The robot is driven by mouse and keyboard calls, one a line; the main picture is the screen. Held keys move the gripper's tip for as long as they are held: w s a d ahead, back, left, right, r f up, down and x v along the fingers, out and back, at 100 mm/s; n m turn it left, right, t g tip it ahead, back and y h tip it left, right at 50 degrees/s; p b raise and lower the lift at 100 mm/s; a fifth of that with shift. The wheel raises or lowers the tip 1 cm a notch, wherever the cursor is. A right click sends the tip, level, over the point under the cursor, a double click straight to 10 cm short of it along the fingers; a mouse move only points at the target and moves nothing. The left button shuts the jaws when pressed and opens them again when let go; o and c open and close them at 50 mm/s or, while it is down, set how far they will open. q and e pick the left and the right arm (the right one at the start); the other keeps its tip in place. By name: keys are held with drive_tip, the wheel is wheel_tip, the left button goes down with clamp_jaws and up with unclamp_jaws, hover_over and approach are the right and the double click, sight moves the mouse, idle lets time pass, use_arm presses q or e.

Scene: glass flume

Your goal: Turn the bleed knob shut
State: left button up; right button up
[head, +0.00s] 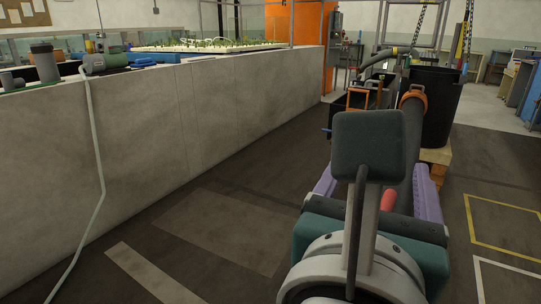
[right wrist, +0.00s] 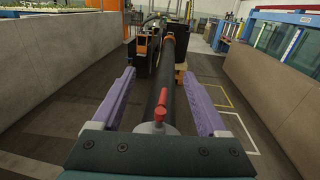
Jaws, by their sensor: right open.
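A red knob (right wrist: 161,106) sits on a pale grey round base at the near end of a long black pipe (right wrist: 169,67) in the right wrist view. A bit of the red knob (head: 389,200) shows in the head view, mostly hidden behind my own arm. My right gripper (right wrist: 158,74) is open, with one purple finger on each side of the pipe and knob. Both fingers look apart from the knob. In the head view the right gripper (head: 376,170) points away along the pipe. My left gripper is in neither view.
An orange clamp (head: 413,97) rings the pipe beside a black tank (head: 442,105). The dark floor between is clear, with yellow and white markings at right.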

drive_tip(key=f+n+y+b, duration=0.1)
drive_tip(key=f+n+y, duration=0.1)
drive_tip(key=f, duration=0.3)
drive_tip(key=w+f+n+y+b, duration=0.1)
drive_tip(key=f+n+y+b, duration=0.1)
drive_tip(key=f+y, duration=0.3)
drive_tip(key=w+d+f+n+y+b, duration=0.1)
drive_tip(key=f+n+y+b, duration=0.1)
drive_tip(key=f+y, duration=0.2)
wheel_tip(320, 180, down, 2)
drive_tip(key=shift+w+d+f, duration=0.1)
drive_tip(key=y, duration=0.1)
drive_tip(key=s+d+f+n+g+y+b, duration=0.1)
drive_tip(key=y, duration=0.1)
drive_tip(key=s+d+n+y+b, duration=0.1)
drive_tip(key=y, duration=0.1)
drive_tip(key=shift+f, duration=0.4)
drive_tip(key=s+n+g+y+b, duration=0.1)
drive_tip(key=s+n+g+y, duration=0.1)
drive_tip(key=n, duration=0.1)
drive_tip(key=s+n+g+y+b, duration=0.1)
drive_tip(key=s+n+y+b, duration=0.1)
drive_tip(key=n+y, duration=0.1)
drive_tip(key=s+f+n+g+y+b, duration=0.1)
drive_tip(key=s+n+g+y+b, duration=0.1)
drive_tip(key=n+y, duration=0.1)
drive_tip(key=shift+s+d+g, duration=0.2)
drive_tip(key=shift+d+g, duration=0.1)
drive_tip(key=x, duration=0.9)
drive_tip(key=shift+r, duration=0.1)
